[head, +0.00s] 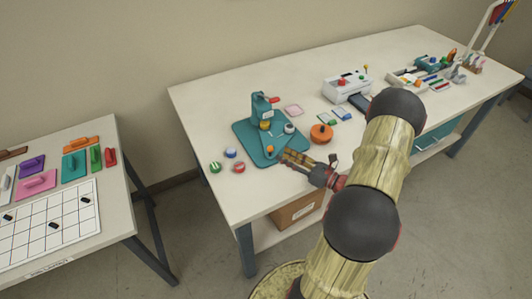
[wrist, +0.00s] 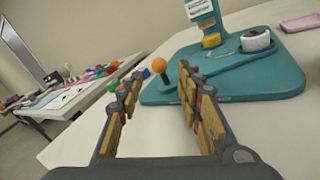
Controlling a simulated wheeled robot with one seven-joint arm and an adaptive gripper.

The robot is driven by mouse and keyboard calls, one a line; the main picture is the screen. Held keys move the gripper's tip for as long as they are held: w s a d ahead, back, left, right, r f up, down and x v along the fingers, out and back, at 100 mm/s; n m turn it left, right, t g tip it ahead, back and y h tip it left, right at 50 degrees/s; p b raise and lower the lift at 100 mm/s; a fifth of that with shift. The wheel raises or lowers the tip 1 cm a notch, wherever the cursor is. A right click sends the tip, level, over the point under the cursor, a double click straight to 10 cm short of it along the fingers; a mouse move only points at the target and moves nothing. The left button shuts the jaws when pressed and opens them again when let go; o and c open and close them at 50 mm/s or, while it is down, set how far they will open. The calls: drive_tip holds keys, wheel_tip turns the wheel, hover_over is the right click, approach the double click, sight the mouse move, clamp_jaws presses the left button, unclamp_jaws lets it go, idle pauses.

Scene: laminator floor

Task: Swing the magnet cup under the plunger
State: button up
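The teal press (head: 262,107) stands on a teal base (head: 243,132) on the table, with a red lever on top. Its yellow plunger part (wrist: 211,41) hangs over the base. The white magnet cup (wrist: 256,40) sits to the right of the plunger, not under it; it also shows in the head view (head: 289,128). A teal swing arm runs from near the cup towards an orange ball knob (wrist: 159,65). My gripper (head: 287,155) is low by the base's front right edge. In the wrist view my gripper (wrist: 158,88) is open and empty, with the knob ahead between the fingers.
An orange round tool (head: 321,133) lies close right of the base. Small green, blue and red pots (head: 239,167) lie to its left. A pink pad (head: 294,110) and a white machine (head: 347,86) are farther back. The front table strip is clear.

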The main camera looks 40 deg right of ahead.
sight(270, 149)
drive_tip(key=b+x, duration=0.1)
drive_tip(key=x, duration=0.6)
drive_tip(key=shift+w+a+b, duration=0.15)
drive_tip(key=shift+w+b, duration=0.1)
drive_tip(key=shift+b, duration=0.15)
drive_tip(key=shift+c, duration=0.3)
clamp_jaws()
